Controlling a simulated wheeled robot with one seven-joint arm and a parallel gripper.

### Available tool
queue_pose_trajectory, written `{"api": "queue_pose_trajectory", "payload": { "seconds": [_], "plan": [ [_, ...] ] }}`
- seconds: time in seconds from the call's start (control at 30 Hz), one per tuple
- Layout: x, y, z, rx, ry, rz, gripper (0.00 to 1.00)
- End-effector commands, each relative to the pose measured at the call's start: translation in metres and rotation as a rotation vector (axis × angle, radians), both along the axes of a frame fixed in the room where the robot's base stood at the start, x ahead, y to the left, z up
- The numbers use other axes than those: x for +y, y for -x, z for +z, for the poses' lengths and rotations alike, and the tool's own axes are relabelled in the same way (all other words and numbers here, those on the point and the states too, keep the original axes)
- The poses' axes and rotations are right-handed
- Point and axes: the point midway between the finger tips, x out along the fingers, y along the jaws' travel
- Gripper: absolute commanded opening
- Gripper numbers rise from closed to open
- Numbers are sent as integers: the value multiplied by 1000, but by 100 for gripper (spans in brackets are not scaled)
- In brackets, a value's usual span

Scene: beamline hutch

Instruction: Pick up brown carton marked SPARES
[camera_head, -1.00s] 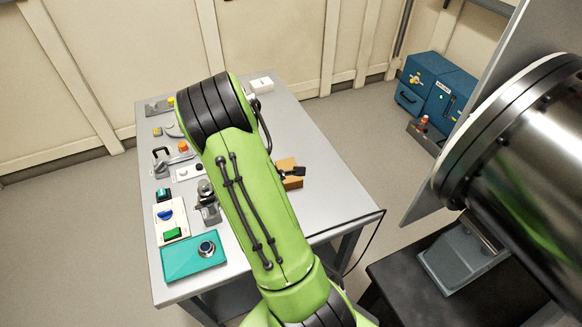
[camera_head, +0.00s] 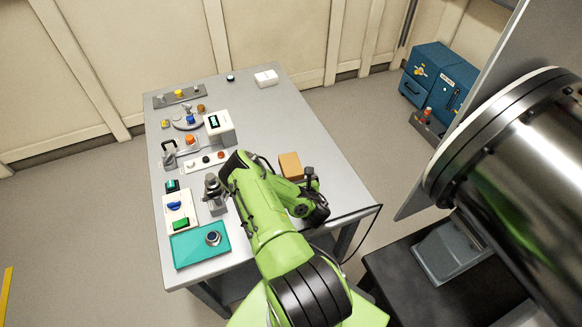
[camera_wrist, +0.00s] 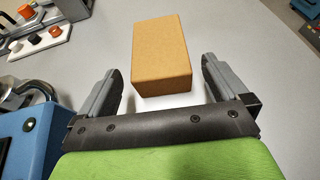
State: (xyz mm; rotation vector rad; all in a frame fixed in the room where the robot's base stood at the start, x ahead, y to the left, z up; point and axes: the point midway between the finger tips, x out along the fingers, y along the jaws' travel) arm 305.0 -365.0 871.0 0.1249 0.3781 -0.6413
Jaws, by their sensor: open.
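The brown carton (camera_head: 290,165) rests on the grey table, right of the middle, just beyond my arm in the head view. In the wrist view the brown carton (camera_wrist: 161,53) lies ahead of my gripper (camera_wrist: 161,85), roughly centred between the two fingers. The fingers are spread wide, one to each side, and nothing is between them; the near edge of the carton is close to the line of the fingertips. No SPARES marking shows on the faces I see.
The grey table (camera_head: 325,190) has free room right of and behind the carton. A white box with a display (camera_head: 220,126), a strip with knobs (camera_head: 206,159) and a teal tray (camera_head: 187,249) stand to the left. A large metal cylinder (camera_head: 510,170) is at the right.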

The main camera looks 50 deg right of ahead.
Motion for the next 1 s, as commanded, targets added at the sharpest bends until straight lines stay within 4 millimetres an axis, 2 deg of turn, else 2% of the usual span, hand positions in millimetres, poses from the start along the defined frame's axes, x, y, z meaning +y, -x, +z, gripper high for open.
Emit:
{"api": "queue_pose_trajectory", "payload": {
  "seconds": [0.37,0.63,1.0],
  "plan": [
    [-33,-42,-20,-4,-2,-2,100],
    [-36,-47,-23,-1,-3,-2,100],
    [-36,-46,-23,0,-2,-3,43]
  ]
}}
